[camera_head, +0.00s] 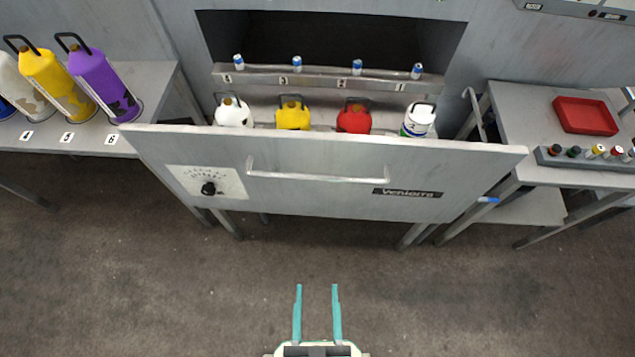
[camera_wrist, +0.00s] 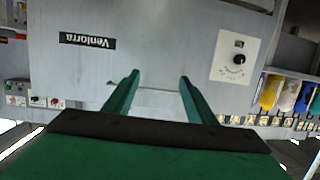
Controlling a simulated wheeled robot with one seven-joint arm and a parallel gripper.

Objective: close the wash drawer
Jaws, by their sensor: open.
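The wash drawer (camera_head: 300,195) is pulled out from the machine, with a grey front panel, a bar handle (camera_head: 318,177), a dial and a "Venlorra" label. Inside it stand a white, a yellow (camera_head: 293,116), a red (camera_head: 354,118) and a white-green cylinder (camera_head: 418,121). My gripper (camera_head: 317,288) is open and empty, in front of the drawer and apart from it in the head view. In the wrist view my gripper (camera_wrist: 157,78) points at the drawer front (camera_wrist: 140,40), its fingers spread.
A left table (camera_head: 100,142) holds several cylinders, including yellow and purple ones, close to the drawer's left end. A right table (camera_head: 510,110) holds a red tray (camera_head: 585,116) and a rack of small vials. The floor in front of the drawer is clear.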

